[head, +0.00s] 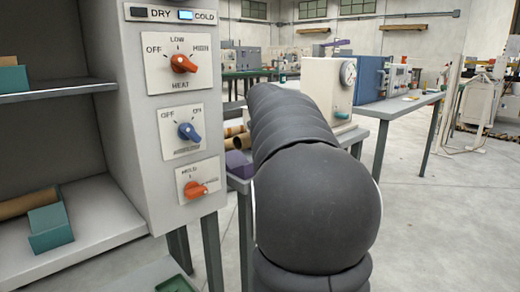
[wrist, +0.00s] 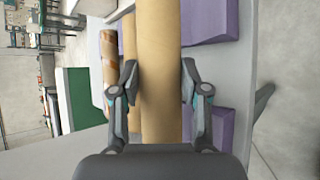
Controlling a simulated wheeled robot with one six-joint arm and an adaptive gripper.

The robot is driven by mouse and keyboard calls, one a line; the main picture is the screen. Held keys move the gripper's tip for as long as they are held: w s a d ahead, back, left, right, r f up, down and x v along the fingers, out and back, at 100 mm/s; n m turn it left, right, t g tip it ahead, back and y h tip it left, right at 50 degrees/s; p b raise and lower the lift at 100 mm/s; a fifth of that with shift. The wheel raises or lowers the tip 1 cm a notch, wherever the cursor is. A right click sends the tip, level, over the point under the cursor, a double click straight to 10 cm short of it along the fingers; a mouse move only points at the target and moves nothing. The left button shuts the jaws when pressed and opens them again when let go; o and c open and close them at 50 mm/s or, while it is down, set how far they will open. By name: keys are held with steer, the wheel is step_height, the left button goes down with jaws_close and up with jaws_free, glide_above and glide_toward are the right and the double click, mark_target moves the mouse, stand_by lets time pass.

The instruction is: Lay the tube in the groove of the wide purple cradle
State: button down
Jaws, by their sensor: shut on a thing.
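A long tan cardboard tube (wrist: 159,40) runs up the middle of the wrist view. My gripper (wrist: 159,82) is shut on it, with one finger on each side. Purple shapes show to the right of the tube, one at the top (wrist: 210,20) and one lower down (wrist: 216,130). I cannot tell whether they are one cradle or two, and no groove is clear. In the head view a purple piece (head: 238,163) shows on a table beside my arm, which hides my gripper and the held tube.
Another tan tube (wrist: 129,35) and a brown marked tube (wrist: 108,60) lie left of the held one. A cabinet (head: 175,120) with knobs stands close at left; its lower shelf holds a tube (head: 25,204) and a teal block (head: 50,228). A grey table (head: 400,106) stands further back.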

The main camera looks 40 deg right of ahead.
mark_target(241, 142)
steer(key=shift+w+a+f, duration=0.4)
steer(key=shift+w+f, duration=0.2)
steer(key=shift+w, duration=0.1)
steer(key=shift+f+b, duration=0.3)
steer(key=shift+f, duration=1.6)
steer(key=shift+f, duration=0.1)
steer(key=shift+f, duration=0.15)
steer(key=c, duration=0.8)
jaws_free()
steer(key=shift+c, duration=0.2)
steer(key=shift+s+r, duration=0.1)
steer(key=shift+r, duration=0.3)
steer(key=v, duration=1.1)
steer(key=shift+s+a+r, duration=0.15)
steer(key=shift+s+a, duration=0.05)
steer(key=shift+a, duration=0.05)
